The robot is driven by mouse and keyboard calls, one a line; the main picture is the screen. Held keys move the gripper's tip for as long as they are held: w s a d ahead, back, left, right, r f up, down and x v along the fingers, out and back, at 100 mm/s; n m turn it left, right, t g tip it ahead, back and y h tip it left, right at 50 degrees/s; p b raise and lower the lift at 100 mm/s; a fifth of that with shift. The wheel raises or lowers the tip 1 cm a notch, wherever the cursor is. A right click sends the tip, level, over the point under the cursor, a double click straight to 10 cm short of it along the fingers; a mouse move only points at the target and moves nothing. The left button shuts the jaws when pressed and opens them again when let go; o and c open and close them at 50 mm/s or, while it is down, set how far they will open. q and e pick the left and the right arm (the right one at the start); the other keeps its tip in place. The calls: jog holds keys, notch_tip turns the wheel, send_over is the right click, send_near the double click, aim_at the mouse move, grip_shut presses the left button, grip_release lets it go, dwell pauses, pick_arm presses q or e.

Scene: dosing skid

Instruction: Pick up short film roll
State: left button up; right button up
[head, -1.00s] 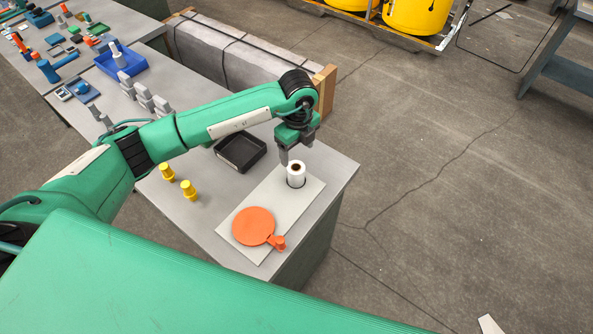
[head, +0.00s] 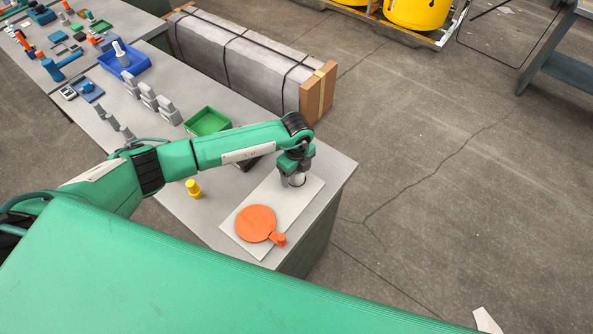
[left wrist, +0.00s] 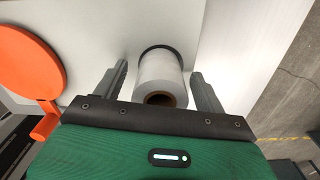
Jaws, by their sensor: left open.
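The short film roll (left wrist: 158,72) is a white cylinder with a brown core, standing upright on the light board (head: 285,205). In the left wrist view it sits between the two fingers of my left gripper (left wrist: 158,85), with a gap on each side. In the head view, my left gripper (head: 294,178) is directly over the roll (head: 298,181) and hides most of it. The gripper is open. My right gripper is not in view.
An orange disc with a handle (head: 256,223) lies on the board's near part. A yellow piece (head: 193,187), a green tray (head: 207,122) and a blue tray (head: 124,58) are on the grey bench. The bench ends just right of the board.

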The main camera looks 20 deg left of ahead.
pick_arm(q)
jog(key=c, duration=1.1)
jog(key=shift+r, duration=0.1)
